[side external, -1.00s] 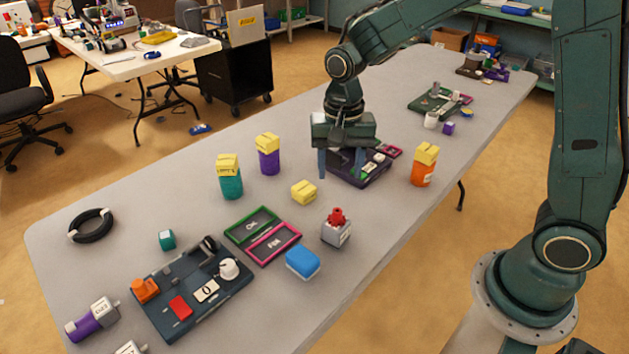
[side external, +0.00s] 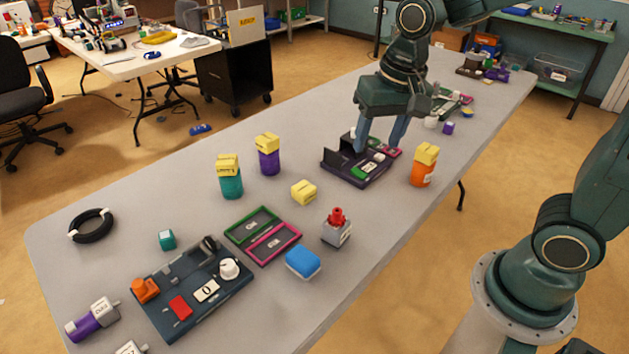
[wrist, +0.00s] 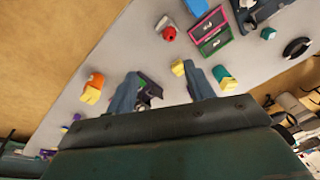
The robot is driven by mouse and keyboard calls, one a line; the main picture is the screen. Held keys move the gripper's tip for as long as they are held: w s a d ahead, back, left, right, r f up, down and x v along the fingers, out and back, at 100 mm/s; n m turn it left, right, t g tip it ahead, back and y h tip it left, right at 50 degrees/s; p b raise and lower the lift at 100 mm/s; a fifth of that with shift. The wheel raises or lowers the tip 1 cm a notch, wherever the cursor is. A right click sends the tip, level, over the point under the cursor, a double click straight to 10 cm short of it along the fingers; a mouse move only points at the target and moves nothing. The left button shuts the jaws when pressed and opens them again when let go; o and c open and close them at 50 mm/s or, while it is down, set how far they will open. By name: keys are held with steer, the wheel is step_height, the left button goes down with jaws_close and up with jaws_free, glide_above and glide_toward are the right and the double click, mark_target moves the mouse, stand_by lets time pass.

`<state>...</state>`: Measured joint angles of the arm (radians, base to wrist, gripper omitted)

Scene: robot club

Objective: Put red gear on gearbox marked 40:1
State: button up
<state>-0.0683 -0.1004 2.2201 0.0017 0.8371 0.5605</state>
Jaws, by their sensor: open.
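A red gear-like piece (side external: 337,215) sits on top of a small grey box with a white label (side external: 336,234), right of the pink tray. They also show in the wrist view as a red piece (wrist: 169,34) and grey box (wrist: 161,22). The label is too small to read. A grey-ended purple motor (side external: 93,319) lies at the table's left end, with another labelled grey part (side external: 130,348) cut off below it. I cannot tell which is marked 40:1. My gripper (side external: 380,142) is open and empty above the dark purple-edged tray, away from the red piece.
The dark tray (side external: 343,178) stands below my gripper. Yellow-topped orange (side external: 422,174), purple (side external: 268,160) and teal (side external: 231,186) containers stand upright. A yellow block (side external: 303,193), blue block (side external: 302,264), green tray (side external: 234,233) and pink tray (side external: 290,245) are mid-table. Table around the black ring (side external: 73,238) is clear.

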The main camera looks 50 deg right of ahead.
steer(key=s+d+r+n+t, duration=0.1)
steer(key=s+r+n, duration=0.1)
steer(key=s, duration=0.4)
steer(key=s+d+r+n+t, duration=0.1)
steer(key=s+r+n+t, duration=0.1)
steer(key=s, duration=0.5)
steer(key=shift+r+n, duration=0.6)
steer(key=shift+n, duration=0.2)
stand_by(0.3)
